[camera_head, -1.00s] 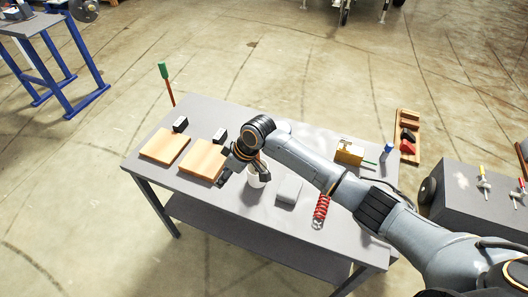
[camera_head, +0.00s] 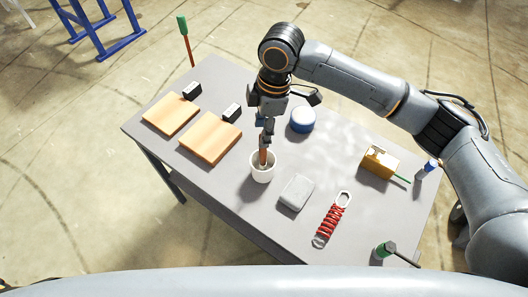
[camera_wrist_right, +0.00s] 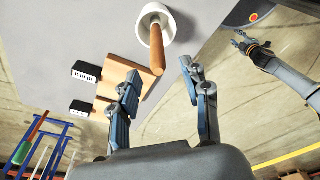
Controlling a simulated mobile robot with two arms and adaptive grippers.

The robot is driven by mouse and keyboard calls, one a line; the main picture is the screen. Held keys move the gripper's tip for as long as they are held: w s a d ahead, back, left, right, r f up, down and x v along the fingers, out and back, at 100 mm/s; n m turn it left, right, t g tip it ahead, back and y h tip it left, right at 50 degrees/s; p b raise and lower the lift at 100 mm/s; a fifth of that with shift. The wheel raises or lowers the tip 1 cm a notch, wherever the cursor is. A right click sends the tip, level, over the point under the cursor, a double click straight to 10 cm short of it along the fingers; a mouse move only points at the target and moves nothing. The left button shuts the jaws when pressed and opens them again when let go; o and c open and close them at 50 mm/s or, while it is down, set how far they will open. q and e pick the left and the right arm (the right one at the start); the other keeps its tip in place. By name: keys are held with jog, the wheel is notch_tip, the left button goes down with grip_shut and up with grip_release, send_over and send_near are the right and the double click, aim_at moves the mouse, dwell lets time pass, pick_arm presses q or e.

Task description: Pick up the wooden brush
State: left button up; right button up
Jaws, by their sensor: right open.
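The wooden brush (camera_head: 263,157) stands in a white cup (camera_head: 262,174) on the grey table, its brown handle sticking up; its lower end is hidden inside the cup. In the right wrist view the handle (camera_wrist_right: 157,50) points toward my right gripper (camera_wrist_right: 160,82), which is open, with the handle's end near the gap between its fingers. In the head view my right gripper (camera_head: 268,130) points down just above the cup and partly covers the handle. My left gripper (camera_wrist_right: 247,45) shows small in the right wrist view, away from the cup; its jaws are too small to judge.
Two wooden boards (camera_head: 210,138) with black boxes lie left of the cup. A grey block (camera_head: 296,193), a red coil (camera_head: 331,221), a blue round container (camera_head: 303,120) and a yellow box (camera_head: 380,161) are to its right. A green-handled tool (camera_head: 182,27) stands behind the table.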

aim_at(261, 164)
notch_tip(261, 164, down, 2)
jog(key=shift+w+a+f, duration=0.1)
jog(key=shift+f, duration=0.15)
notch_tip(261, 164, down, 5)
jog(key=shift+a+r+p, duration=0.15)
jog(key=shift+r+p, duration=0.05)
jog(key=shift+p, duration=0.4)
jog(key=shift+f, duration=0.6)
pick_arm(q)
jog(key=shift+w+d+r, duration=0.35)
jog(key=shift+w+r, duration=0.25)
jog(key=shift+r, duration=0.15)
pick_arm(e)
grip_shut()
